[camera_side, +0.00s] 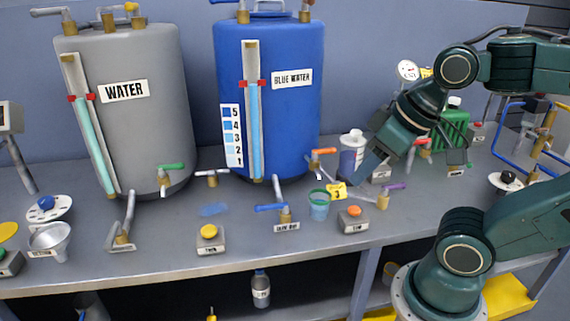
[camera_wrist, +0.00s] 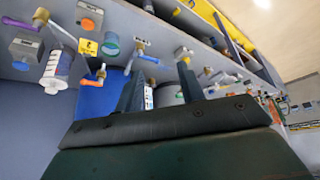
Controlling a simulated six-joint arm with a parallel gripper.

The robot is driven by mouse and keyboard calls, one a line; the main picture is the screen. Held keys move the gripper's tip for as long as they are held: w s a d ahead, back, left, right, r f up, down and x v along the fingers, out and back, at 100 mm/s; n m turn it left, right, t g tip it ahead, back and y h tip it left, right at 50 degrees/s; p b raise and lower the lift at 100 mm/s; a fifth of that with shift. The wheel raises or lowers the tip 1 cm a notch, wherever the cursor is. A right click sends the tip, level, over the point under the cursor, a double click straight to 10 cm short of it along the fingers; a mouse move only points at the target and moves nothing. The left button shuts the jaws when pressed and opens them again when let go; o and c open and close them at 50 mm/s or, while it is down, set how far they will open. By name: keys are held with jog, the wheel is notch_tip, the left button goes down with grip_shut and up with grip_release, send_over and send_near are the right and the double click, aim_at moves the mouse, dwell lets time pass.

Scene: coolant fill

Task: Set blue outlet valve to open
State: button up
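The blue water tank (camera_side: 285,110) stands upright at the back of the bench. A brass valve with an orange handle (camera_side: 324,151) sits at its lower right; the handle lies roughly sideways. It also shows in the wrist view beside the blue tank (camera_wrist: 97,98), as a red-orange handle (camera_wrist: 92,77). A blue-handled brass valve (camera_side: 270,207) stands in front of the tank by a label too small to read. My gripper (camera_side: 410,165) is open and empty, to the right of the orange handle and apart from it. Its two fingers (camera_wrist: 159,70) are spread in the wrist view.
A white bottle (camera_side: 352,152) stands between the orange-handled valve and my gripper. A purple-handled valve (camera_side: 390,191), a green-rimmed cup (camera_side: 319,205) and an orange button box (camera_side: 353,218) are below it. A grey water tank (camera_side: 130,120) stands left. The bench front (camera_side: 200,262) is mostly clear.

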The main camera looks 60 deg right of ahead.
jog(key=n+g+y, duration=0.1)
jog(key=n+g, duration=0.4)
jog(key=n, duration=0.1)
send_over(272, 209)
jog(key=s+a, duration=0.2)
jog(key=s, duration=0.1)
jog(key=f, duration=0.1)
jog(key=w+d+f+n+g, duration=0.2)
jog(key=w+d+f+n, duration=0.1)
jog(key=w+f, duration=0.4)
jog(key=shift+d+f+y, duration=0.3)
jog(key=shift+d+f, duration=0.1)
jog(key=shift+d, duration=0.1)
jog(key=shift+f, duration=0.15)
jog(key=f, duration=0.4)
jog(key=s+a+f, duration=0.1)
jog(key=f, duration=0.3)
jog(key=s+a+f, duration=0.1)
jog(key=f, duration=0.4)
jog(key=shift+f, duration=0.1)
